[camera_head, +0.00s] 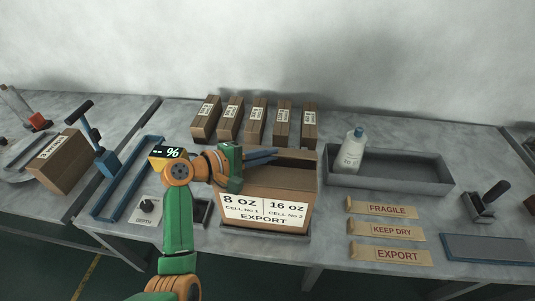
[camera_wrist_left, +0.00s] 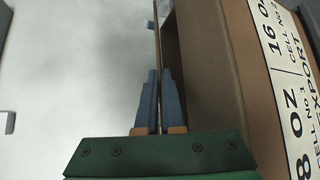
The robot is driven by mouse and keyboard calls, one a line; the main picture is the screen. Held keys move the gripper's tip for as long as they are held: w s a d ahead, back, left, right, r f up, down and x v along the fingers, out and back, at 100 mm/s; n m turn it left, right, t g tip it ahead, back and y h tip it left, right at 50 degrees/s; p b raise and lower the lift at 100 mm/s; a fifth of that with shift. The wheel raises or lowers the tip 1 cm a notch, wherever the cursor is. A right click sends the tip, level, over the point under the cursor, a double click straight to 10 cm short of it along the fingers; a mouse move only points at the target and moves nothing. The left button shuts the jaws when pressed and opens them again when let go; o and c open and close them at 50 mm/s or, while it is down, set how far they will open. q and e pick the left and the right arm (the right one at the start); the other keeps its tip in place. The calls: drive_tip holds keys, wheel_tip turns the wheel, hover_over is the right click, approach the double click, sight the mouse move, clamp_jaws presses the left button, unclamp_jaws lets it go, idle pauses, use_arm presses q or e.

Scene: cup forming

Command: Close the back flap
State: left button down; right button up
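The brown carton (camera_head: 264,213) stands at the front middle of the table, with a white label reading 8 OZ, 16 OZ and EXPORT. Its back flap (camera_head: 300,155) stands up along the far edge. My left gripper (camera_head: 262,156) is at that flap, its blue-grey fingers pointing right. In the left wrist view the flap (camera_wrist_left: 157,40) is a thin edge-on sheet running between the two close-set fingers (camera_wrist_left: 160,102), which appear closed on it. The carton's side and label also show there (camera_wrist_left: 235,80). The carton's inside is partly hidden by my gripper. My right gripper is out of view.
Several small brown boxes (camera_head: 257,122) stand behind the carton. A grey tray (camera_head: 410,175) with a white bottle (camera_head: 351,152) is to the right. FRAGILE, KEEP DRY and EXPORT strips (camera_head: 386,231) lie nearer. A blue frame (camera_head: 124,180) lies left.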

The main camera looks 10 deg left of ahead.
use_arm(q)
drive_tip(key=c, duration=1)
unclamp_jaws()
drive_tip(key=shift+f, duration=0.1)
drive_tip(key=shift+c, duration=0.2)
